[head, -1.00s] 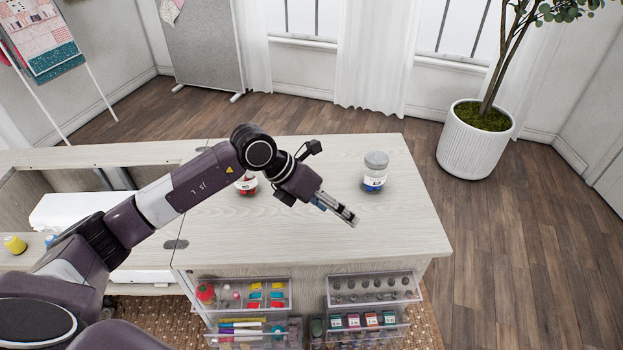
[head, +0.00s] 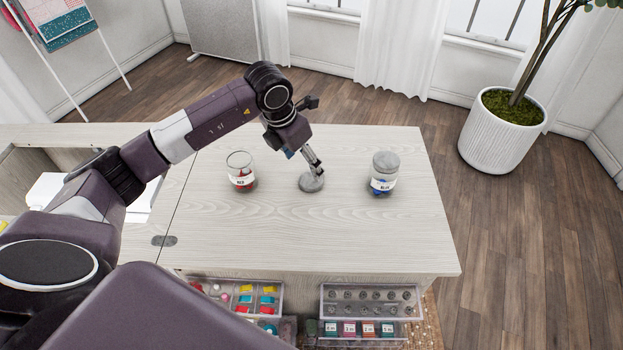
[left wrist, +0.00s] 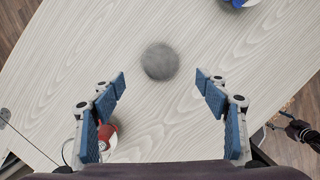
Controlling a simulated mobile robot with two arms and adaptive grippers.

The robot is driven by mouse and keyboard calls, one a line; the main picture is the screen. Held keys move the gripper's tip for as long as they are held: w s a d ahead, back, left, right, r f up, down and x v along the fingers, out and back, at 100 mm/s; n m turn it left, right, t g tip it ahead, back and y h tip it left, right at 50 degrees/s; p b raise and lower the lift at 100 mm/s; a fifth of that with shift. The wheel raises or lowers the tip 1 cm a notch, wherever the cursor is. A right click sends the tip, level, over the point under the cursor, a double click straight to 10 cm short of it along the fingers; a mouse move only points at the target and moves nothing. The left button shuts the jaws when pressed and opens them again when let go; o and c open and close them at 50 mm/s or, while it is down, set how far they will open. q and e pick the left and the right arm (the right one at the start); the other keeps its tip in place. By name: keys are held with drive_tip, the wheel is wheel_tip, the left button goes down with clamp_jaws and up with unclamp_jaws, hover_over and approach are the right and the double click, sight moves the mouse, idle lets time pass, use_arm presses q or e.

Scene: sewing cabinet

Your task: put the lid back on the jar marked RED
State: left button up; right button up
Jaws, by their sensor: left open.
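The jar marked RED (head: 241,178) stands upright and open on the pale wooden top, with red items inside. In the left wrist view it (left wrist: 107,140) is partly hidden behind a finger. A round grey lid (head: 311,183) lies flat on the table between the two jars. It also shows in the left wrist view (left wrist: 160,61), ahead of the fingers and centred in the gap. My left gripper (head: 316,168) is open and empty, its tips close above the lid. What seems to be my right gripper (left wrist: 276,126) shows small at the wrist view's right edge.
A second jar (head: 384,173), marked BLUE, stands to the right with its grey lid on. Clear drawers (head: 370,300) with small sewing items jut out below the front edge. The front and right of the table top (head: 330,235) are bare.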

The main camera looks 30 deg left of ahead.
sight(311, 180)
use_arm(q)
drive_tip(key=shift+x, duration=1.05)
drive_tip(key=p+x, duration=0.1)
drive_tip(key=x, duration=0.3)
drive_tip(key=shift+f+p, duration=0.1)
drive_tip(key=shift+p, duration=0.2)
drive_tip(key=shift+w+d+f, duration=0.1)
drive_tip(key=shift+w+f, duration=0.1)
drive_tip(key=shift+f, duration=0.35)
use_arm(e)
drive_tip(key=shift+w+d+r, duration=0.15)
drive_tip(key=shift+w+r, duration=0.7)
drive_tip(key=shift+w, duration=0.2)
use_arm(q)
drive_tip(key=shift+c, duration=0.3)
use_arm(e)
drive_tip(key=shift+w, duration=0.1)
use_arm(q)
drive_tip(key=c, duration=0.7)
use_arm(e)
drive_tip(key=shift+w, duration=0.15)
